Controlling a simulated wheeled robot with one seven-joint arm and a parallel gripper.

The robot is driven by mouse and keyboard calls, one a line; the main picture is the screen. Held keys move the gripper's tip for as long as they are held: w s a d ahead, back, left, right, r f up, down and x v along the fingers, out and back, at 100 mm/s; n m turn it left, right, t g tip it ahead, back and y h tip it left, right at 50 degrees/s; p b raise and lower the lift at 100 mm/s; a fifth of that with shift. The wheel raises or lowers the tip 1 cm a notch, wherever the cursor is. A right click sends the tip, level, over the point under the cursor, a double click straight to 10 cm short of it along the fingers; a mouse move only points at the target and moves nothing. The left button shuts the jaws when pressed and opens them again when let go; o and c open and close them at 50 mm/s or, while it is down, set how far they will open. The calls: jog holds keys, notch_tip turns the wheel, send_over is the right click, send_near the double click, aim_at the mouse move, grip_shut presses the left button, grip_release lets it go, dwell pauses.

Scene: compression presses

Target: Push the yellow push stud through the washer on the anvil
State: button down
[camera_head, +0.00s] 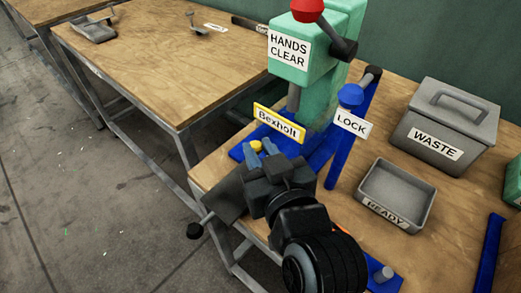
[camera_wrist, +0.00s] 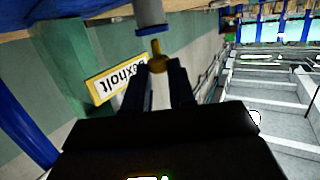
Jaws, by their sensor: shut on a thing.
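My gripper (camera_head: 262,150) is in front of the green press (camera_head: 318,75), over its blue base (camera_head: 239,153). Its fingers are shut on the yellow push stud (camera_head: 255,146). In the wrist view the stud (camera_wrist: 157,62) sits between the fingertips, its narrow end pointing at a grey cylinder (camera_wrist: 150,14). I cannot tell whether the stud touches this cylinder, or whether the cylinder is the anvil. The washer cannot be made out. The wrist picture appears upside down, as the Bexholt sign (camera_wrist: 117,80) reads inverted.
A blue LOCK post (camera_head: 349,97) stands right of the press. Behind the gripper is the Bexholt sign (camera_head: 279,124). A READY tray (camera_head: 398,186) and a lidded WASTE bin (camera_head: 448,128) stand to the right. A second bench (camera_head: 160,65) is at the left.

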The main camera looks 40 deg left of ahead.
jog(key=shift+f+b, duration=0.95)
jog(key=shift+f, duration=0.45)
jog(key=c, duration=0.9)
grip_release()
jog(key=shift+o, duration=0.2)
jog(key=v, duration=0.7)
jog(key=shift+s+d+b, duration=0.2)
jog(key=shift+d+b, duration=0.1)
jog(key=shift+b, duration=0.1)
jog(key=shift+r, duration=0.1)
